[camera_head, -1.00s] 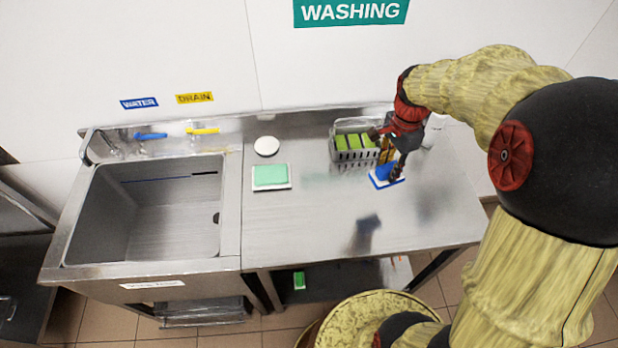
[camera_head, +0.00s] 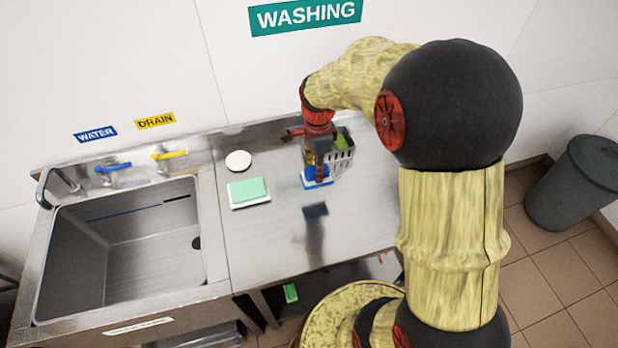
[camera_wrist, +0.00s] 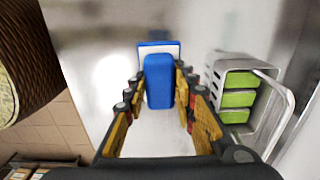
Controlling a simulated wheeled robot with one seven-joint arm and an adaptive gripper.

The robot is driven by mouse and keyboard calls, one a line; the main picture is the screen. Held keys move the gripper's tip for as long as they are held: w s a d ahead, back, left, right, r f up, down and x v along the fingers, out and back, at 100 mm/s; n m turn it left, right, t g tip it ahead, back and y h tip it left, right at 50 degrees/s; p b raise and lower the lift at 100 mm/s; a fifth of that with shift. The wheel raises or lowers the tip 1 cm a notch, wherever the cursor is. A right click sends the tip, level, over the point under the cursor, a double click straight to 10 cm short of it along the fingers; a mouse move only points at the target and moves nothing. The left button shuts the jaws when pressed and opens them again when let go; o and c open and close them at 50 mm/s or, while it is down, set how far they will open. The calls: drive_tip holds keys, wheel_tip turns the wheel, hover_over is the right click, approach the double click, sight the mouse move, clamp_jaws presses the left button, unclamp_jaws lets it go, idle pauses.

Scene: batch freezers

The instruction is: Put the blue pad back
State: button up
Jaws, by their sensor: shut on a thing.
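The blue pad (camera_wrist: 158,82) is a blue block on a wider white plate with a blue edge. In the wrist view the block stands between my two fingers, and the plate shows beyond it. My gripper (camera_wrist: 158,92) is shut on the blue block. In the head view the blue pad (camera_head: 317,179) hangs under my gripper (camera_head: 317,168), in front of and left of the metal rack. A dark bluish reflection lies apart below it on the steel top, so it looks raised. My gripper hides part of the pad.
A green pad on a white base (camera_head: 250,190) lies left, near a white disc (camera_head: 238,161). The sink (camera_head: 120,245) is further left. The front of the counter (camera_head: 270,255) is clear.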

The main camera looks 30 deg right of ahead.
sight(310, 170)
drive_tip(key=w+f, duration=0.2)
drive_tip(key=w+f+b, duration=0.1)
drive_tip(key=w+f, duration=0.1)
drive_tip(key=f, duration=0.1)
drive_tip(key=shift+w+d+f, duration=0.1)
drive_tip(key=shift+f, duration=0.15)
drive_tip(key=shift+w+f, duration=0.2)
drive_tip(key=shift+f, duration=1.45)
drive_tip(key=shift+f+b, duration=0.15)
drive_tip(key=shift+b, duration=0.2)
drive_tip(key=o, duration=1)
drive_tip(key=shift+o, duration=0.5)
